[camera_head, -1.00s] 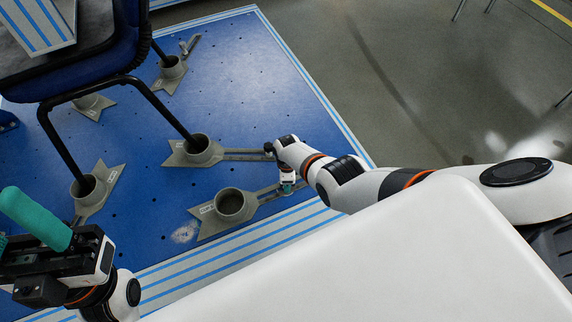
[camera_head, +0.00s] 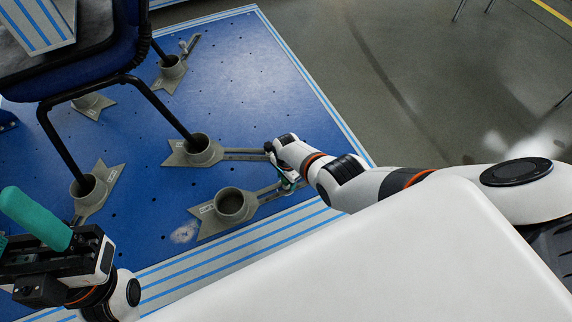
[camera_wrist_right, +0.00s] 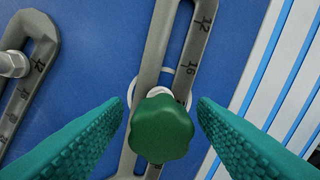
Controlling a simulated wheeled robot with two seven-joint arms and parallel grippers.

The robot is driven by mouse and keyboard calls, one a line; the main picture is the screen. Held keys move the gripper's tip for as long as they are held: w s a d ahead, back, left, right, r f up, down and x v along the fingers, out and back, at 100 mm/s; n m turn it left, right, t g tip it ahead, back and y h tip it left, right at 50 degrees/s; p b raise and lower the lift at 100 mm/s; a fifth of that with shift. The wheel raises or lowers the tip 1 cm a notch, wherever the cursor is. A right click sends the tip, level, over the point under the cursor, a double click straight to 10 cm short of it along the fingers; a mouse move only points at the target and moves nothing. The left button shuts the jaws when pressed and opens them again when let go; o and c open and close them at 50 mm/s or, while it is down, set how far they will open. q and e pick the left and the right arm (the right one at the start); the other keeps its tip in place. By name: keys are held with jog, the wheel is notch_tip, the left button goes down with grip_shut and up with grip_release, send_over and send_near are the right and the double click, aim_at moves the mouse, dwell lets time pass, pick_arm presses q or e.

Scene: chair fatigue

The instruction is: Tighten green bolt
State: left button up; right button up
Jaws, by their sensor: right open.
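The green bolt (camera_wrist_right: 161,128) has a lobed knob head and sits in the slot of a grey slotted bar (camera_wrist_right: 190,62) in the right wrist view. My right gripper (camera_wrist_right: 161,106) is open, with one teal ribbed finger on each side of the knob and a visible gap on both sides. In the head view, my right gripper (camera_head: 288,181) is small and low over the slotted bar of the front clamp, and the bolt cannot be made out there. My left gripper (camera_head: 38,222) is at the lower left, away from the bolt; its finger opening is unclear.
A chair (camera_head: 120,75) stands with its legs in grey clamps on a blue plate (camera_head: 240,70). The front clamp (camera_head: 232,206) has an empty round cup. Another slotted bar with a pale bolt (camera_wrist_right: 14,64) lies left of the gripper. Floor beyond the plate is clear.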

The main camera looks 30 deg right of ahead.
jog(key=n, duration=0.4)
dwell(0.4)
jog(key=n, duration=0.4)
jog(key=c, duration=1)
jog(key=m, duration=0.3)
jog(key=shift+m, duration=0.3)
jog(key=shift+m, duration=0.3)
